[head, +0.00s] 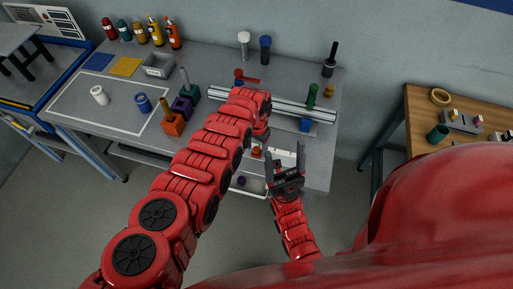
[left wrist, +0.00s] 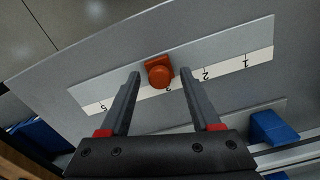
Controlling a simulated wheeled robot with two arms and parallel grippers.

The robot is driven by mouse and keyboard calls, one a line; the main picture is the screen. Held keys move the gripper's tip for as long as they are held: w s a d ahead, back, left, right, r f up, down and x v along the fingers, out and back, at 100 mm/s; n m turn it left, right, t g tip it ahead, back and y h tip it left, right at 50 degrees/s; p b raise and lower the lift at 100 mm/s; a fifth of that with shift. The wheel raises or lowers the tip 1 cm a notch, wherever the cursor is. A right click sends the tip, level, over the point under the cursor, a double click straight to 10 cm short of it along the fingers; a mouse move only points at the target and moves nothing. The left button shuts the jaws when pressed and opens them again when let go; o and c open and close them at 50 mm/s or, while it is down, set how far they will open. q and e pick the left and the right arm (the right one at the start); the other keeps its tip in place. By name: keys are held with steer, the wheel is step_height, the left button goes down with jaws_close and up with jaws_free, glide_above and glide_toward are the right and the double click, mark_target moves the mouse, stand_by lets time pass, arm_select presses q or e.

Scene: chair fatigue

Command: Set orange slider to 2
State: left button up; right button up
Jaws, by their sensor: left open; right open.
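My right gripper (head: 284,153) is open and empty near the strip's right part.
A metal rail (head: 285,106) with a green handle (head: 312,95) crosses the table behind the strip. A blue block (head: 305,125) sits near the rail. A purple knob (head: 241,181) is at the front edge. Handled blocks and bottles stand to the left and back.

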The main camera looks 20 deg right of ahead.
arm_select(q)
steer(key=shift+c, duration=0.3)
jaws_close()
steer(key=shift+a, duration=0.1)
stand_by(1.1)
